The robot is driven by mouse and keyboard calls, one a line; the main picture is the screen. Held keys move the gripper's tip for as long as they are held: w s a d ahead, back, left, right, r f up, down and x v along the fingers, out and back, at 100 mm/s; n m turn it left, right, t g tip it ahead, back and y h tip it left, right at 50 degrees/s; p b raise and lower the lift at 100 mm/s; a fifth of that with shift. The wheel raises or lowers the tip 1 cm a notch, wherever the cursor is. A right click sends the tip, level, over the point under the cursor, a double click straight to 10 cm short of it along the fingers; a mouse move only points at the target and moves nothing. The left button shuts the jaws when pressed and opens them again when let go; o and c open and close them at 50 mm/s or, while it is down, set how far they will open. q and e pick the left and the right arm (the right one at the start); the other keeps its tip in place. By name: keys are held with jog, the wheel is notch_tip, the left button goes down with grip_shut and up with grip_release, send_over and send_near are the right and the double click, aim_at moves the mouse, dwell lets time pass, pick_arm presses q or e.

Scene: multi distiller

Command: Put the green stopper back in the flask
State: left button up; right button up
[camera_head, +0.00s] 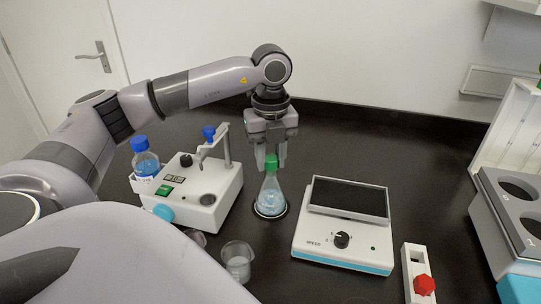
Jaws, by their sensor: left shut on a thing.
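The conical flask (270,196) stands upright in the middle of the dark bench, with pale blue contents and a dark ring around its base. The green stopper (271,161) is at the top of the flask's neck, between the fingers of my left gripper (270,158). My left gripper points straight down and is shut on the stopper. Whether the stopper is fully seated in the neck is too small to tell. My right gripper is not in view.
A white distiller device (222,205) with a blue-capped bottle (145,160) stands left of the flask. A white speed-control device (318,240) is to the right. A beaker (237,262) is in front. A red-knobbed switch (424,284) and grey rack (490,225) are further right.

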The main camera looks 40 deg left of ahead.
pick_arm(q)
jog(key=o, duration=1.1)
jog(key=shift+r, duration=0.1)
notch_tip(320, 180, up, 7)
